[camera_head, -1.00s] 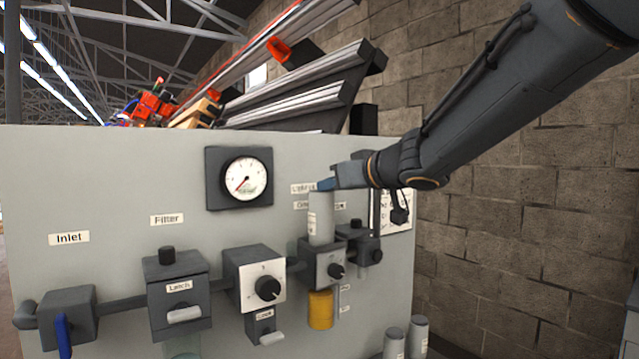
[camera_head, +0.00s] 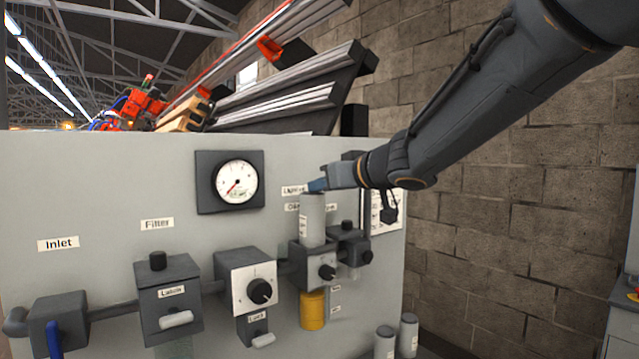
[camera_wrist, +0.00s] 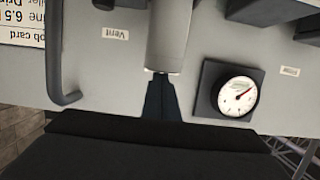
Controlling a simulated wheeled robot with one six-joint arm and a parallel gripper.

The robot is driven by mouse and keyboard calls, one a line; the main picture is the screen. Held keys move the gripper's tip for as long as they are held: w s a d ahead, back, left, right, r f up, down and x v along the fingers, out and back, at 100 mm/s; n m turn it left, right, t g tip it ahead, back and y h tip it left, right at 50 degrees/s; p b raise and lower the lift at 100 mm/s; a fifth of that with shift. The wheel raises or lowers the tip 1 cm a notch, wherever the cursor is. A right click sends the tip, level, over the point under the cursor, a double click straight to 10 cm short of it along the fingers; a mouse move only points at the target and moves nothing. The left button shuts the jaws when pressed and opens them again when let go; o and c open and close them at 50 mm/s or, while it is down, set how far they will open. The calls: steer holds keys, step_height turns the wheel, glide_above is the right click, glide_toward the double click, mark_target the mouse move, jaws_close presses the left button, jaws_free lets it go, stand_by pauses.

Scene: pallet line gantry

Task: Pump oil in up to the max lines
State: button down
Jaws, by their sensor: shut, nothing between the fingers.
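A grey upright bottle (camera_head: 312,222) stands on a dark block with a dial (camera_head: 313,265) on the panel. A yellow bowl (camera_head: 312,311) hangs under that block. My gripper (camera_head: 318,186) is shut and empty, right at the bottle's top end. In the wrist view, which is upside down, the shut fingers (camera_wrist: 160,97) end at the bottle (camera_wrist: 168,38); I cannot tell whether they press on it. No oil level or max line can be made out. A filter block (camera_head: 170,300) with a latch sits to the left, its lower bowl mostly cut off.
The grey panel (camera_head: 100,200) carries a round gauge (camera_head: 236,181) and a regulator with a black knob (camera_head: 258,290). Two grey cylinders (camera_head: 385,343) stand low at the right. A block wall (camera_head: 500,200) is behind. In the wrist view a dark bent handle (camera_wrist: 57,60) stands out.

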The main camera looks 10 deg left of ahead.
mark_target(320, 197)
step_height(320, 197, up, 4)
steer(key=p, duration=0.3)
steer(key=shift+s+f+p, duration=0.1)
steer(key=shift+f+p, duration=0.1)
steer(key=shift+p, duration=0.2)
steer(key=b+v, duration=0.1)
steer(key=v, duration=0.8)
steer(key=shift+s+d, duration=0.25)
steer(key=shift+d, duration=0.05)
steer(key=w+d+f+m+h+b, duration=0.1)
steer(key=d+f+m+h+b, duration=0.3)
steer(key=d+f, duration=0.65)
steer(key=w+d+f+m+h+p, duration=0.1)
steer(key=d+f+m+h, duration=0.2)
steer(key=d+f+h, duration=0.75)
steer(key=s+d+f+m+g+y+b, duration=0.1)
steer(key=s+f+g, duration=0.3)
steer(key=s+f, duration=0.6)
steer(key=s+d+f+m+g+y+b, duration=0.1)
steer(key=s+f+g, duration=0.4)
steer(key=s+f, duration=0.6)
step_height(320, 197, down, 5)
steer(key=shift+s+d+f+y+b, duration=0.1)
steer(key=shift+s+d+y+b, duration=0.1)
steer(key=shift+d+y+b, duration=0.55)
